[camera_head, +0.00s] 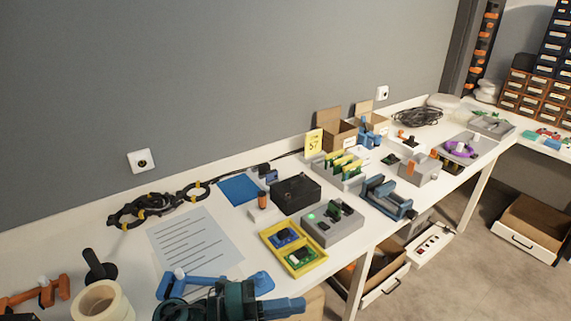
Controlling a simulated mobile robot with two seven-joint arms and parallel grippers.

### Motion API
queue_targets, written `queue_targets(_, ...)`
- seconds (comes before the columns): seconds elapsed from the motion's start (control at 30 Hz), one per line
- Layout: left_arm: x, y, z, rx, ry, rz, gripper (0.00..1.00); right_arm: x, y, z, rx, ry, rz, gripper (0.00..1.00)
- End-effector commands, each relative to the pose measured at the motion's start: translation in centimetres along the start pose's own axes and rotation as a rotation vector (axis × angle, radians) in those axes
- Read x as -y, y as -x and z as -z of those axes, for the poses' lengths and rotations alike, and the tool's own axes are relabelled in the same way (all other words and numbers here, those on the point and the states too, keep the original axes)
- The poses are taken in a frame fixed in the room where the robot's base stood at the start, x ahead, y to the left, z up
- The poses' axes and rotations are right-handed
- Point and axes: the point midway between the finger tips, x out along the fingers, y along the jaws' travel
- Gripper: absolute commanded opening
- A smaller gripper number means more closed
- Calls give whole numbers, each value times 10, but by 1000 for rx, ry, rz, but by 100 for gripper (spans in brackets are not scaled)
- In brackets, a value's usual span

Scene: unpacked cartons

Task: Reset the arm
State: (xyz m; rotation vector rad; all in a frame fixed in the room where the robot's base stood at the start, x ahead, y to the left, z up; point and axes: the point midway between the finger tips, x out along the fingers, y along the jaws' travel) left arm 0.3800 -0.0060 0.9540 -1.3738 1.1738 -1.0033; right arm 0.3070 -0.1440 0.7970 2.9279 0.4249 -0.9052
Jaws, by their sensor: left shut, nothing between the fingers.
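The dark teal and black form (235,300) at the bottom edge, left of centre, appears to be my left gripper, partly cut off by the frame. Its fingertips cannot be made out clearly; it is shut with nothing held. It is by a blue clamp (205,281) at the front of the white table, and I cannot tell whether they touch. My right gripper is not in view.
The white table (75,235) is crowded. Close by are a printed sheet (196,241), a cream ring (98,303), a yellow tray (275,240) and a grey box (335,230). A blue vise (388,200) stands farther right. An open drawer (530,228) is on the floor.

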Motion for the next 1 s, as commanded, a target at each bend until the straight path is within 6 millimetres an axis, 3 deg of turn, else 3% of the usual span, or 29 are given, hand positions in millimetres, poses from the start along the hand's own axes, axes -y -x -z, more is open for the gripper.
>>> queue_targets(0.1,16,15,-14,263,305,285,0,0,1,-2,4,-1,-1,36)
queue_targets(0.17,11,33,-27,409,470,392,0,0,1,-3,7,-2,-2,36)
queue_targets(0.27,-20,71,-40,661,766,515,0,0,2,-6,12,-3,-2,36)
queue_targets(0.3,-40,87,-40,759,891,545,0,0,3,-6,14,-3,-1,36)
queue_targets(0.4,-90,121,-27,966,1173,576,0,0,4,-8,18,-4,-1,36)
queue_targets(0.5,-129,142,-6,1102,1387,569,0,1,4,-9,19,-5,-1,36)
queue_targets(0.6,-154,153,14,1181,1531,552,0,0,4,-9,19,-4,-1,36)
queue_targets(0.7,-166,158,26,1218,1608,538,0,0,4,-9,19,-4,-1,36)
queue_targets(1.0,-170,159,30,1228,1633,533,0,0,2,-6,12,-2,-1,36)
